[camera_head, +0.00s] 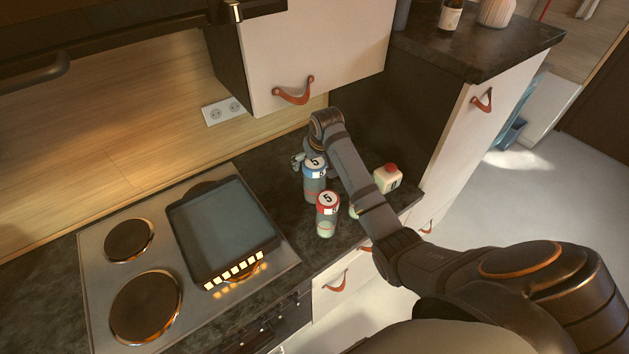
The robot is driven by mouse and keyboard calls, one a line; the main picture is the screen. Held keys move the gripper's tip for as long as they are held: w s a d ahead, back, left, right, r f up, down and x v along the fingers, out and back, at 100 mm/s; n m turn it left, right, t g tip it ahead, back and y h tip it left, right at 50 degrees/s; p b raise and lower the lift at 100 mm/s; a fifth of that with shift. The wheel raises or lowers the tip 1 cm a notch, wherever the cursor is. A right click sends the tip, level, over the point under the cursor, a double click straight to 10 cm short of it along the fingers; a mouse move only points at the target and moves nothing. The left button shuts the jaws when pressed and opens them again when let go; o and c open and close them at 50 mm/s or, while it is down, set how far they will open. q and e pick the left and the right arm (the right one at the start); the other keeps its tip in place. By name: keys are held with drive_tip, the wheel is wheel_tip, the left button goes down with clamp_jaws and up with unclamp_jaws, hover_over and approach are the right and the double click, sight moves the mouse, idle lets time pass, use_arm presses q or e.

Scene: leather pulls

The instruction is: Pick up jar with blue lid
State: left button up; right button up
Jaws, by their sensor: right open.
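The jar with the blue lid (314,182) stands upright on the dark countertop, with a "5" on its lid. My right arm comes in from the lower right, and its wrist bends down just behind this jar. My right gripper (312,158) is open, low behind the blue-lidded jar, and partly hidden by the jar and my arm. I cannot tell whether its fingers touch the jar. My left gripper is not in view.
A red-lidded jar (327,214) stands in front of the blue-lidded one. A white red-capped container (388,179) stands right of my forearm. A dark pan (222,225) sits on the stove (100,270) at left. A wall cabinet (315,50) hangs above.

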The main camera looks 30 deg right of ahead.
wheel_tip(320, 180, down, 2)
drive_tip(key=shift+w+d+f+p, duration=0.1)
drive_tip(key=shift+w+p, duration=0.05)
drive_tip(key=shift+p, duration=1)
drive_tip(key=shift+x, duration=1.2)
drive_tip(key=shift+w+f, duration=0.1)
drive_tip(key=shift+f, duration=0.25)
drive_tip(key=shift+r, duration=0.1)
drive_tip(key=c, duration=1.9)
